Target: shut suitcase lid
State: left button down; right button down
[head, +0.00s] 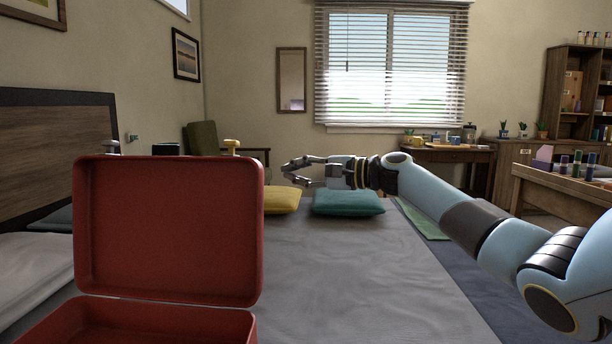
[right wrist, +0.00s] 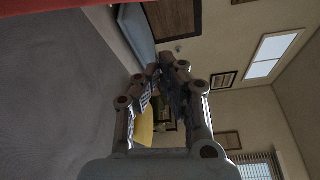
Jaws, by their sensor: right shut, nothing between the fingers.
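A red suitcase stands open at the lower left of the head view. Its lid (head: 168,230) is raised about upright, with the hollow inner face towards me. Its base (head: 140,324) is cut off by the bottom edge, and its inside shows only in part. My right gripper (head: 286,172) is to the right of the lid's upper right corner, apart from it in the picture. It is shut and empty, pointing left. In the right wrist view its fingers (right wrist: 156,76) come together, and a red strip of the suitcase (right wrist: 50,6) crosses the top left. My left gripper is not in view.
The suitcase is on a grey bed surface (head: 370,270), clear to its right. A yellow pillow (head: 282,201) and a teal pillow (head: 348,202) lie farther back. A wooden headboard (head: 55,155) is at the left. A desk (head: 450,157) stands against the back wall.

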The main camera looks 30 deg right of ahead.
jog(key=a, duration=0.5)
jog(key=shift+w+r, duration=0.25)
jog(key=shift+w, duration=0.05)
jog(key=shift+a, duration=0.1)
